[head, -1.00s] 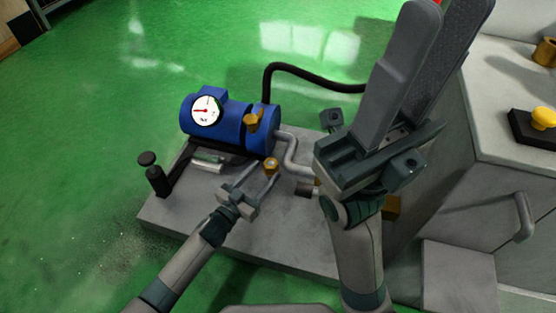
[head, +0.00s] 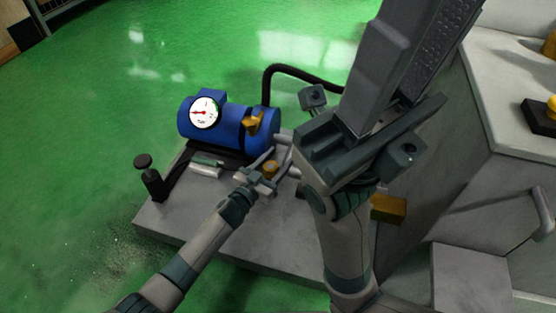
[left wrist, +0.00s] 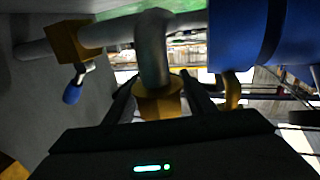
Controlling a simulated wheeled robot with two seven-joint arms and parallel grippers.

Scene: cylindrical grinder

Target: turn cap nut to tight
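The brass cap nut (head: 270,168) sits at the pipe beside the blue pump. In the left wrist view a brass nut (left wrist: 158,104) is at the lower end of a bent grey pipe (left wrist: 154,50), between my left fingers. My left gripper (head: 283,162) is open, with one finger on each side of the nut. Whether the fingers touch it is hard to tell. My right gripper (head: 396,78) is raised close to the head camera, open and empty. It hides part of the pipework.
The blue pump (head: 227,128) with a white gauge (head: 204,113) stands on a grey base plate (head: 168,219). A black hose (head: 300,72) runs behind it. A blue-tipped lever (left wrist: 74,92) hangs from a brass valve block (left wrist: 72,42). A grey machine cabinet stands at right.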

